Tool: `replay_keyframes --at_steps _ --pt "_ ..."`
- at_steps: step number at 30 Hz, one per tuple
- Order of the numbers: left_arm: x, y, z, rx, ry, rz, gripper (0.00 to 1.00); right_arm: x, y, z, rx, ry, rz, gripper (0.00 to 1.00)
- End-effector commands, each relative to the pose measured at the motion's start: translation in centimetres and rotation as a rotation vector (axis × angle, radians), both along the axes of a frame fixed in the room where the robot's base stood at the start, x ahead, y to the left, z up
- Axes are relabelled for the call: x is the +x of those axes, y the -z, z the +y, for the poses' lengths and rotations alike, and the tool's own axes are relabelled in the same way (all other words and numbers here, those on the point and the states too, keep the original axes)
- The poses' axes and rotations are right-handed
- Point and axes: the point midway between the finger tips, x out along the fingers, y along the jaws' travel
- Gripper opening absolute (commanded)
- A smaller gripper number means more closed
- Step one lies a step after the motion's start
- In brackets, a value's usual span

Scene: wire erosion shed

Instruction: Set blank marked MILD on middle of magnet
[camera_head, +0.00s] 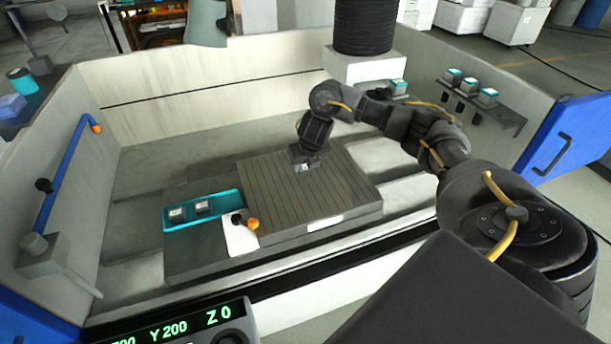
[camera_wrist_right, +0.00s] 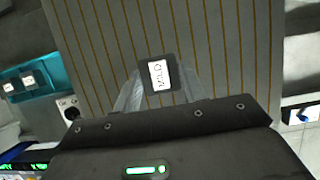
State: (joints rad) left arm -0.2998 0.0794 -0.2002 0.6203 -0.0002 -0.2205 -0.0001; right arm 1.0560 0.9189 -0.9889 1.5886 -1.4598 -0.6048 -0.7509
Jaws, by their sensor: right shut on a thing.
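The magnet (camera_head: 345,184) is a dark grey block with a striped top on the machine bed; its striped face also fills much of the right wrist view (camera_wrist_right: 215,50). My right gripper (camera_head: 305,165) is over the middle of the magnet, low to its surface. It is shut on a small dark blank with a white label, which shows between the fingers in the right wrist view (camera_wrist_right: 158,74). The label's text is turned and too small to read surely. I cannot tell whether the blank touches the magnet. My left gripper is out of view.
A teal tray (camera_head: 181,222) beside the magnet holds two labelled blanks. A white plate with an orange knob (camera_head: 253,224) stands at the magnet's near left corner. Tall tank walls surround the bed.

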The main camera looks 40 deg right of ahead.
Motion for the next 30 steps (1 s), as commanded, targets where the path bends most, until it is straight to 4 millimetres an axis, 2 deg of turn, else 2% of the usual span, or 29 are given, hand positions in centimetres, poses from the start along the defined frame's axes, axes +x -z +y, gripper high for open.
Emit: replay_keyframes --at_steps 1,3,11,18,30 --pt "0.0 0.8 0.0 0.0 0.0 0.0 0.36 0.4 1.0 -0.3 0.003 0.003 0.0 0.07" --pt "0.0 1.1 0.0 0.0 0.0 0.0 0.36 0.8 1.4 -0.6 0.002 0.002 -0.001 0.07" --pt "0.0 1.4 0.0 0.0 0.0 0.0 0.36 1.2 1.8 -1.0 0.0 0.0 -0.002 0.07" --pt "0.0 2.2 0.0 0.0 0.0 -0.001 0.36 1.3 4.7 -1.1 0.002 0.0 0.0 0.07" --pt "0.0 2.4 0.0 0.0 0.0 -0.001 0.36 1.3 5.2 -1.2 -0.001 -0.001 -0.002 0.07"
